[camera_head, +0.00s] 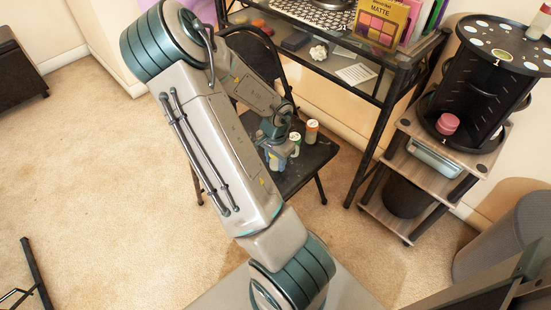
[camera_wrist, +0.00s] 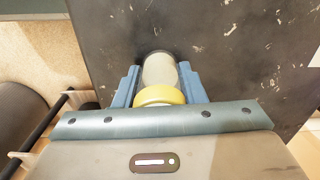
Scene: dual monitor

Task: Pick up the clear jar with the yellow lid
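The clear jar with the yellow lid (camera_wrist: 160,96) stands between the two blue fingers of my gripper (camera_wrist: 160,80) in the wrist view. Its lid faces my palm and its clear body (camera_wrist: 160,70) points away from it. The fingers press close on both sides, with no clear gap visible. In the head view my gripper (camera_head: 277,157) is low over the dark chair seat (camera_head: 297,177), and I cannot make out the jar there. I cannot tell whether the jar's base touches the seat.
The chair backrest (camera_head: 252,58) rises behind. A black desk (camera_head: 383,90) and a wooden shelf (camera_head: 440,150) are to the right.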

